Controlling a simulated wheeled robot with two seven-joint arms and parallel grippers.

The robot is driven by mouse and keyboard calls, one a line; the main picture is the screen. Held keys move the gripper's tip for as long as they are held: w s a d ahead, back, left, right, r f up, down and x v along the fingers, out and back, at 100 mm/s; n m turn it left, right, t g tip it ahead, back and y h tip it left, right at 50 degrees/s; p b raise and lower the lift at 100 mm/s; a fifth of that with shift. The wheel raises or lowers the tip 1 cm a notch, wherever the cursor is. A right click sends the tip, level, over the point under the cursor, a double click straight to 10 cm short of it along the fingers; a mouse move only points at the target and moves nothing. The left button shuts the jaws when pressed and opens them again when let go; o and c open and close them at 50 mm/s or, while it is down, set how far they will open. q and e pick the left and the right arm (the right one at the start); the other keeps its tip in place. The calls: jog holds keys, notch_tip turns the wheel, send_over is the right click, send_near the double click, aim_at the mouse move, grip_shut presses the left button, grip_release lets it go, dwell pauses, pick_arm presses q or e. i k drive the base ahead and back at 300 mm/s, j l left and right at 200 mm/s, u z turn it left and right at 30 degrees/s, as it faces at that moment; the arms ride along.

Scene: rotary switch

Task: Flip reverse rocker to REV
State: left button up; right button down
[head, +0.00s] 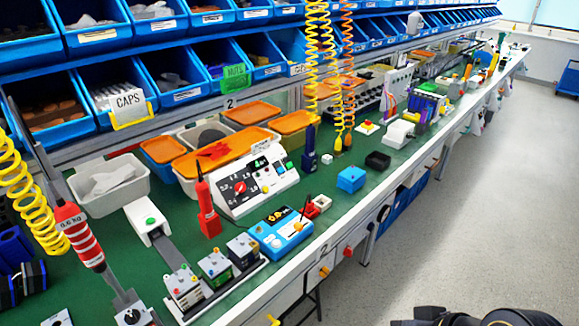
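No rocker marked REV can be read at this size, so I cannot tell which switch is the reverse rocker. A white sloped console (256,181) with a red dial and several coloured buttons stands on the green bench. Neither gripper's fingers show. A black rounded part, probably of my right arm, shows at the bottom right.
A red-banded tool (78,236) hangs on a yellow coil at left. A red upright tool (207,207) stands near the console. A white button box (147,220) and a blue block (351,179) flank the controls. Blue bins line the shelves above. Floor at right is clear.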

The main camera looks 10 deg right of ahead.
aim_at(277, 165)
jog(key=i+l+u, duration=0.1)
jog(key=u, duration=0.75)
jog(key=i+l+u, duration=0.1)
jog(key=l+u, duration=0.35)
jog(key=l, duration=0.3)
jog(key=l+u, duration=0.4)
jog(key=l, duration=0.35)
jog(key=k+l+u, duration=0.1)
jog(key=l, duration=1.45)
